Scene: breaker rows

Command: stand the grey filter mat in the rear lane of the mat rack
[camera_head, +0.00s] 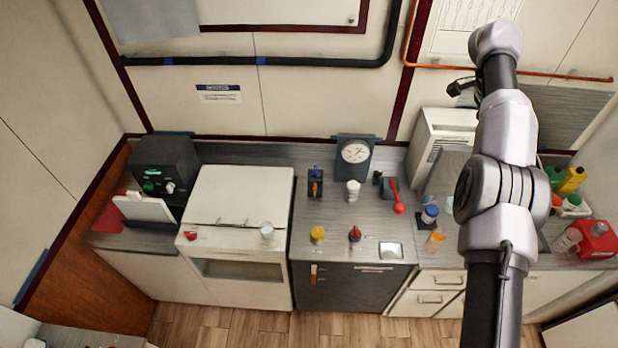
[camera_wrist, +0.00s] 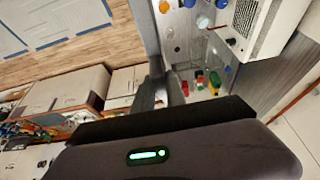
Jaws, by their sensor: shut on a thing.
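My gripper (camera_wrist: 163,88) shows in the wrist view, its dark fingers closed on the grey filter mat (camera_wrist: 146,32). The mat appears there as a narrow grey strip running up from the fingers, seen nearly edge-on. In the head view the mat seems to be the flat grey sheet (camera_head: 442,172) in front of the white vented box, partly covered by my arm. My fingers are hidden behind the arm in that view. I cannot clearly make out the mat rack or its lanes in either view.
The white vented box (camera_head: 428,143) stands at the back of the worktop. A dial gauge (camera_head: 355,152), a red-handled item (camera_head: 397,203) and small jars stand left of my arm. Bottles (camera_head: 570,181) and a red container (camera_head: 594,240) stand right. The white cabinet top (camera_head: 240,195) is mostly clear.

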